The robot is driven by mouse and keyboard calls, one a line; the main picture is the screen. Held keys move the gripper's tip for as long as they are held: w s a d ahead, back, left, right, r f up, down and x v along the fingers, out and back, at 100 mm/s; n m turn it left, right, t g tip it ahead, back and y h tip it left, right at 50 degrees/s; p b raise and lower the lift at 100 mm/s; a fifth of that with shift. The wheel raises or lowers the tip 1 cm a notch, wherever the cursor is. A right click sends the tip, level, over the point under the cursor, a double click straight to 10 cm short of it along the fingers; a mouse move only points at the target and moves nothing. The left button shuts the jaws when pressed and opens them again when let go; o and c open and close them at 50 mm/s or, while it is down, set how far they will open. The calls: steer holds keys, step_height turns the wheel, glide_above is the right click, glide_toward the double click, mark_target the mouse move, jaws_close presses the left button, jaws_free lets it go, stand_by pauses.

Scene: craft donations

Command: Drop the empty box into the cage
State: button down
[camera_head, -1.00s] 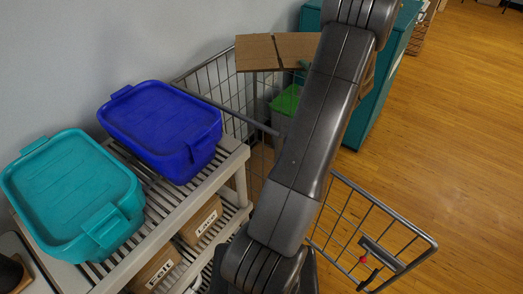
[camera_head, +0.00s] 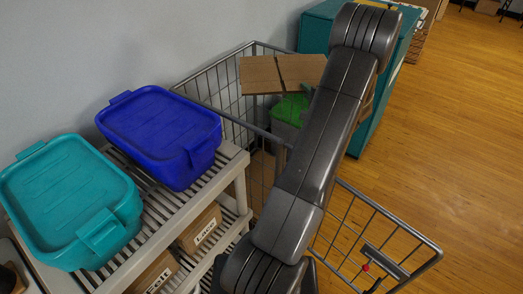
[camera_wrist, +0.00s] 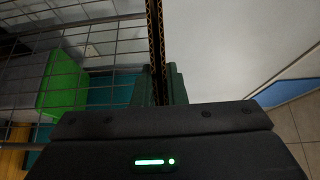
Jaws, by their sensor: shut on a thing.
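The cage (camera_head: 212,71) is a grey wire cart beside the shelf, open at the top. The empty box (camera_head: 262,75) shows as flat brown cardboard with a seam down its middle. It appears over the cage's far part, near rim height. In the wrist view my gripper (camera_wrist: 162,85) is shut on the thin cardboard of the box (camera_wrist: 155,38), seen edge-on with corrugated edges. The cage's wire mesh (camera_wrist: 112,22) lies left of it. Whether the box touches the cage, I cannot tell.
A bin with a green lid (camera_head: 291,108) stands by the mesh below the box. Blue (camera_head: 160,125) and teal (camera_head: 68,195) lidded bins sit on a slatted shelf (camera_head: 222,172). A teal cabinet (camera_head: 317,24) stands behind. A wire panel (camera_head: 375,235) extends front right; floor beyond is clear.

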steer(key=c, duration=1.4)
jaws_free()
